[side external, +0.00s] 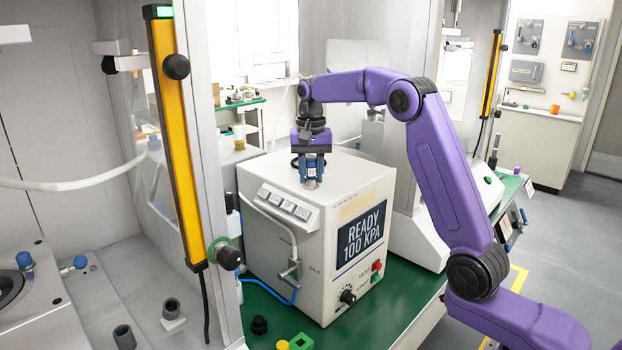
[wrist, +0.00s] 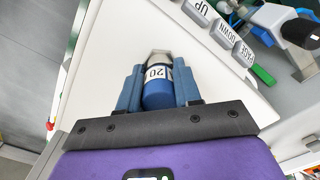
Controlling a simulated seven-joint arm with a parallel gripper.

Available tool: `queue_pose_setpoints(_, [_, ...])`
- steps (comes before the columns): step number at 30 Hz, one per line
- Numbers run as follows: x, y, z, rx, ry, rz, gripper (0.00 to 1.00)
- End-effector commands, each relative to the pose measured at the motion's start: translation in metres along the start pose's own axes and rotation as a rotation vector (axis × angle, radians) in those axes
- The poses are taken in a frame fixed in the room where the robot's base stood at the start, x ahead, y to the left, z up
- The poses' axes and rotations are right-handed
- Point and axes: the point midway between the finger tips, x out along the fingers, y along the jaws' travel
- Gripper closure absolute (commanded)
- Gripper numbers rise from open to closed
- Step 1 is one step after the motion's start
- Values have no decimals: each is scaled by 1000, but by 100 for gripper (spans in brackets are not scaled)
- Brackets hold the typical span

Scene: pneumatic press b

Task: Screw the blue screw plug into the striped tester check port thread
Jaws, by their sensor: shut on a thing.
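My gripper (side external: 311,178) is over the top of the white tester box (side external: 275,232), pointing down. Its blue fingers are shut on a blue screw plug (wrist: 158,92), which has a white label reading "20" and a metallic end. The plug's lower end (side external: 311,184) is close to the box top in the side view; I cannot tell whether it touches. The tester's screen (side external: 362,235) reads "READY 100 KPA". I cannot make out the striped check port thread; the plug and fingers may hide it.
Buttons (side external: 284,204) line the tester's top front edge. A valve (side external: 290,269) with a pale tube and blue hose is on its front. A yellow post (side external: 178,140) stands left. Black, yellow and green pieces (side external: 301,342) lie on the green bench. The box top around my gripper looks mostly clear.

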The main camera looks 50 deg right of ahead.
Motion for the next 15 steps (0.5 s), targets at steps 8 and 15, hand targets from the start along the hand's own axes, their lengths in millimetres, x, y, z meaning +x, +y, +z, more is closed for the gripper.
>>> queue_pose_setpoints(8, [0, 0, 0, 143, 1, 0, 87])
queue_pose_setpoints(15, [0, 1, 0, 151, 1, 1, 87])
